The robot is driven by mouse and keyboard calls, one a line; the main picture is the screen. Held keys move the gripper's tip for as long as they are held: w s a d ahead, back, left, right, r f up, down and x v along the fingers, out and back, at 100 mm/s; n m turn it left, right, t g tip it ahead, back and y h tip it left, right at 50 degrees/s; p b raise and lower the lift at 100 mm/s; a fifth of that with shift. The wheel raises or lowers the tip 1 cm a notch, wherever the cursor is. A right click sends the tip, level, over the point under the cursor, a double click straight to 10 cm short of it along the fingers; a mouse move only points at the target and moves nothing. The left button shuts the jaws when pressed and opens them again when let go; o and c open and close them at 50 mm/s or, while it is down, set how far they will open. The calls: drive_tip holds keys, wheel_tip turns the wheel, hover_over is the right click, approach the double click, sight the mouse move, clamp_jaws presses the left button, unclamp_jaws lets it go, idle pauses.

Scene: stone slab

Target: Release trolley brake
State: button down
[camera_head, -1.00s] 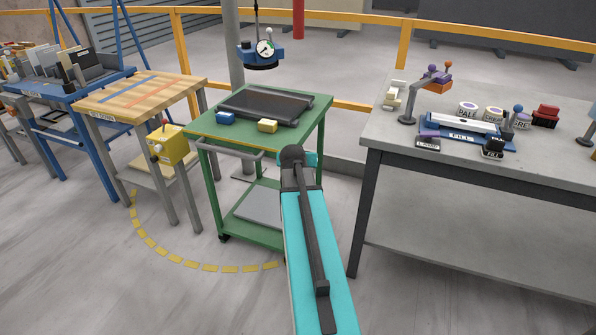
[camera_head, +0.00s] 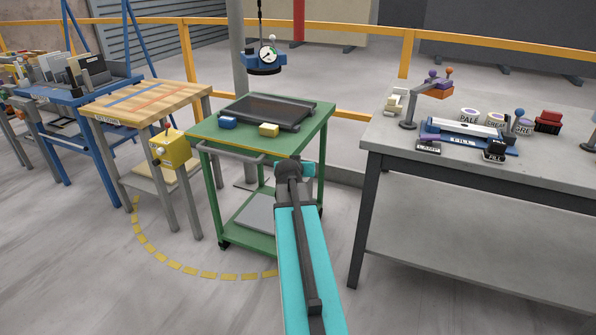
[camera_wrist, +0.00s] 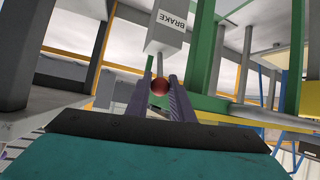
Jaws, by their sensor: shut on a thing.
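The green trolley (camera_head: 200,131) stands ahead of me, with its grey handle (camera_head: 232,157) along the front. In the wrist view, a grey brake box (camera_wrist: 165,37) labelled BRAKE hangs near a green trolley leg (camera_wrist: 202,50). A red ball knob (camera_wrist: 159,87) sits below the box, between the two fingers of my gripper (camera_wrist: 160,88). My gripper is shut on the knob. In the head view my arm reaches to the trolley's front right, and it hides the brake and the gripper's fingertips.
A wooden table (camera_head: 150,100) stands left, a grey bench (camera_head: 400,150) right. Yellow floor dashes (camera_head: 190,270) curve around the trolley.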

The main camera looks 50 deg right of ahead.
drive_tip(key=c, duration=1.8)
unclamp_jaws()
drive_tip(key=shift+s+f, duration=0.15)
drive_tip(key=shift+s, duration=0.1)
drive_tip(key=shift+a, duration=0.15)
drive_tip(key=b+v, duration=0.1)
drive_tip(key=v, duration=0.4)
drive_tip(key=shift+a+b, duration=0.15)
drive_tip(key=shift+b, duration=0.2)
drive_tip(key=shift+s+a+r+b, duration=0.15)
drive_tip(key=shift+r+b, duration=0.2)
drive_tip(key=shift+b, duration=0.85)
drive_tip(key=b+v, duration=0.2)
drive_tip(key=b, duration=0.4)
drive_tip(key=shift+f, duration=0.1)
